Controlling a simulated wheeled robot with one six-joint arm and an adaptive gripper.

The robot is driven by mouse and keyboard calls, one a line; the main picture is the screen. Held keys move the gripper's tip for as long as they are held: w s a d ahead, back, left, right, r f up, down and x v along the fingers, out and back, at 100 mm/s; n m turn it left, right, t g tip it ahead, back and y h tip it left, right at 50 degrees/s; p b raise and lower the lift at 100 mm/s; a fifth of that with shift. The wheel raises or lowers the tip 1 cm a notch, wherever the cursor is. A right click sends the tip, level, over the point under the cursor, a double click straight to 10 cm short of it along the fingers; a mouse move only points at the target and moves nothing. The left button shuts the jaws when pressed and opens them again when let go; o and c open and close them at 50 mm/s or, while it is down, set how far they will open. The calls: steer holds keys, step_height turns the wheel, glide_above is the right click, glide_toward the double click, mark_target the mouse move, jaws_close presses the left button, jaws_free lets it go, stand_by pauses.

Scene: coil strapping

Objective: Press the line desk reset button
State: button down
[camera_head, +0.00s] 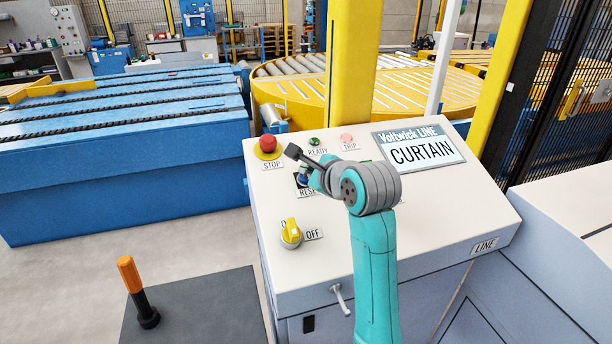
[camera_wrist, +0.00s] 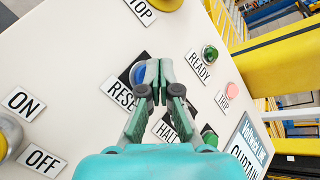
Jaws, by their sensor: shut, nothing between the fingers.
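The blue reset button (camera_wrist: 139,73) sits on a black square plate with a RESET label (camera_wrist: 120,92) on the line desk's sloped panel. In the wrist view my gripper (camera_wrist: 158,66) is shut and empty. Its fingertips lie over the right part of the button and hide some of it. In the head view the blue button (camera_head: 303,179) shows only in part, at the end of my gripper (camera_head: 309,172). The arm covers part of the RESET label there. I cannot tell whether the fingertips touch the button.
On the panel are a red STOP button (camera_head: 268,143), a green READY lamp (camera_head: 314,141), a pink TRIP lamp (camera_head: 347,138) and a yellow ON/OFF knob (camera_head: 291,233). A yellow post (camera_head: 352,70) stands behind the desk.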

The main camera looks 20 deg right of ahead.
steer(key=shift+w+f, duration=0.2)
steer(key=shift+f, duration=0.25)
stand_by(0.6)
steer(key=shift+r, duration=0.1)
steer(key=shift+s+r, duration=0.35)
steer(key=shift+r, duration=0.4)
steer(key=r, duration=0.1)
steer(key=s+r, duration=0.1)
steer(key=r, duration=0.2)
steer(key=shift+s+r, duration=0.4)
stand_by(0.6)
